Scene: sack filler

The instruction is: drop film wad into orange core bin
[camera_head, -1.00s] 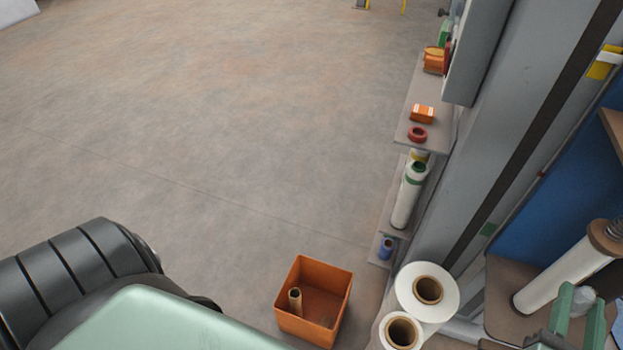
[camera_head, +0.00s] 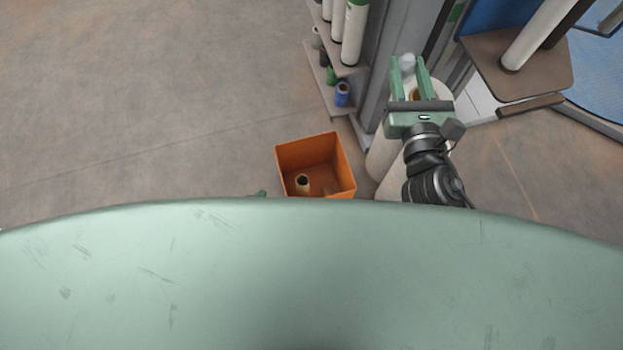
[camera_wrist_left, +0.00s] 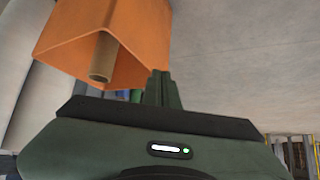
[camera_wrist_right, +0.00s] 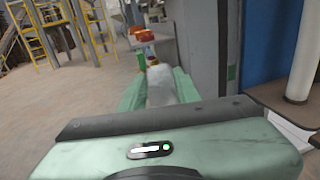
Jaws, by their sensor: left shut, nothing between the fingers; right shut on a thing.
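The film wad (camera_head: 408,62) is a small whitish lump between the fingertips of my right gripper (camera_head: 409,66), which is shut on it. In the right wrist view the pale wad (camera_wrist_right: 163,84) sits between the green fingers. The orange core bin (camera_head: 292,155) stands on the floor, left of and nearer than my right gripper, with a brown core (camera_head: 302,181) inside; my body hides its near edge. The bin (camera_wrist_left: 147,30) and core (camera_wrist_left: 103,60) also show in the left wrist view. My left gripper (camera_wrist_left: 162,80) is shut and empty beside the bin; only a green bit shows in the head view.
White film rolls (camera_head: 383,155) stand just right of the bin, partly below my right arm. A shelf (camera_head: 345,108) with rolls and a blue spool (camera_head: 343,93) is behind the bin. A brown platform (camera_head: 520,75) with a white roll is at right. Floor at left is clear.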

